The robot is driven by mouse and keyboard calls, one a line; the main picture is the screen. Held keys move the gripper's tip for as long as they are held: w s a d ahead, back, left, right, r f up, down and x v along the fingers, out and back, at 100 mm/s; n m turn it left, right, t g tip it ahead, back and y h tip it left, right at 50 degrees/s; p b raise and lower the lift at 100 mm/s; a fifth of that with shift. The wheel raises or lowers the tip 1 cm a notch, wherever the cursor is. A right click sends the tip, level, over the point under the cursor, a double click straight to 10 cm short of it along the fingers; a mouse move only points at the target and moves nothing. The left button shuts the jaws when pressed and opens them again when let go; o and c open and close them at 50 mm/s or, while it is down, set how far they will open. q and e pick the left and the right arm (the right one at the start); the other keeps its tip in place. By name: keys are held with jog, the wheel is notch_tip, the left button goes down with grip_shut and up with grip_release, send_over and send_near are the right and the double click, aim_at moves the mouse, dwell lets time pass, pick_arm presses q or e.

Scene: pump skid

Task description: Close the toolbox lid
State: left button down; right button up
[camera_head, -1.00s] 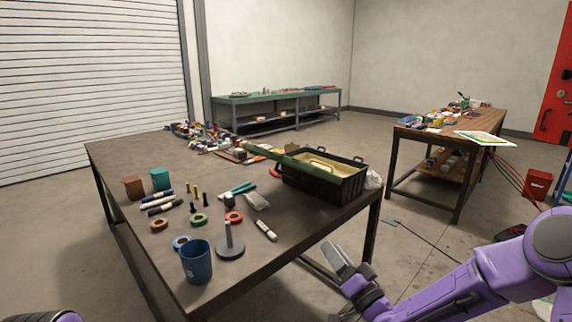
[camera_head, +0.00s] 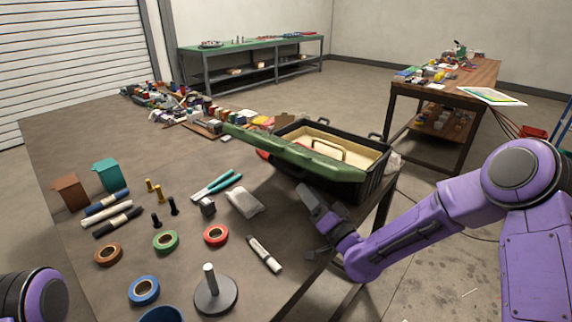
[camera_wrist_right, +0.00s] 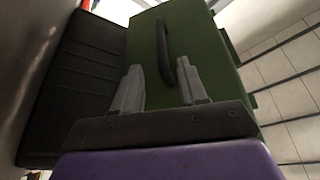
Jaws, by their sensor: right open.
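The toolbox is a black box (camera_head: 377,178) with a cream interior, at the right edge of the table. Its green lid (camera_head: 320,166) stands open along the near-left side, seen almost edge-on. In the right wrist view the lid's outer face (camera_wrist_right: 205,45) fills the middle, with a dark handle (camera_wrist_right: 165,55) on it, and the black box (camera_wrist_right: 75,85) is at left. My right gripper (camera_head: 311,197) is open and empty, just below the lid's near right end. Its spread fingers (camera_wrist_right: 162,90) overlap the lid in the wrist view; I cannot tell whether they touch it. My left gripper is out of view.
Several small items crowd the far edge. A second wooden bench (camera_head: 470,78) stands back right.

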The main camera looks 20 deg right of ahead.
aim_at(289, 169)
jog(key=p+x, duration=0.2)
jog(key=x, duration=0.7)
jog(key=shift+w+a+r, duration=0.15)
grip_shut()
